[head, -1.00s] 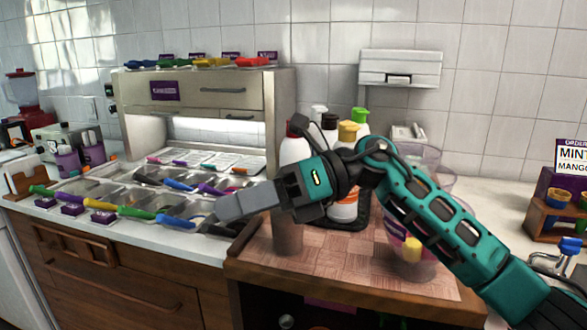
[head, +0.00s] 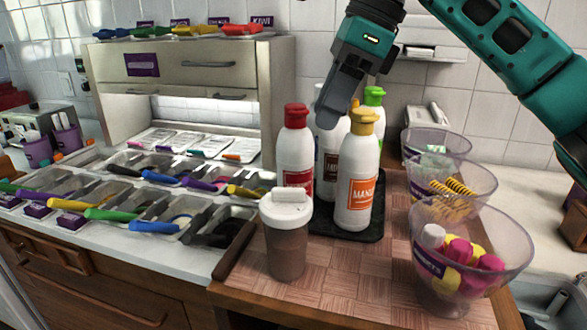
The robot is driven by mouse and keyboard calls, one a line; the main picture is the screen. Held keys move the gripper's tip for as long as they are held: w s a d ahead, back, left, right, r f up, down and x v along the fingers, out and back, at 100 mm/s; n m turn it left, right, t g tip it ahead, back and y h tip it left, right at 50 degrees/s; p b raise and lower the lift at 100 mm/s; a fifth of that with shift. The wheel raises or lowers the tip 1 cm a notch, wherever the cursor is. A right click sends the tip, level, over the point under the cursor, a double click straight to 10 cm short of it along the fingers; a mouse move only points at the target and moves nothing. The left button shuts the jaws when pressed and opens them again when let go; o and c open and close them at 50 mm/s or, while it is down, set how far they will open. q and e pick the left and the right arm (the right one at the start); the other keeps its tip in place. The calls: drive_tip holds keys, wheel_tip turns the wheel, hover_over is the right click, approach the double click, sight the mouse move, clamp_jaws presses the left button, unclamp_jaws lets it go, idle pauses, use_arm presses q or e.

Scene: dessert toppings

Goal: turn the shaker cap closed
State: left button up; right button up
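The shaker (head: 286,250) stands upright on the wooden counter, with a see-through body and brown contents. Its white cap (head: 287,207) sits on top, with a raised white piece (head: 291,195) on it. My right gripper (head: 330,122) comes in from the top right, pointing down. My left gripper is out of view.
Right behind the shaker, red-capped (head: 295,150), yellow-capped (head: 358,175) and green-capped bottles (head: 375,98) stand close together on a black tray (head: 340,236). Clear bowls (head: 470,215) line the right side. Topping bins with coloured handles (head: 160,190) fill the left counter. The front wooden top (head: 335,275) is clear.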

sight(290, 188)
drive_tip(key=b+x, duration=0.1)
drive_tip(key=x, duration=1.1)
drive_tip(key=shift+s+a+f, duration=0.15)
drive_tip(key=shift+s, duration=0.05)
clamp_jaws()
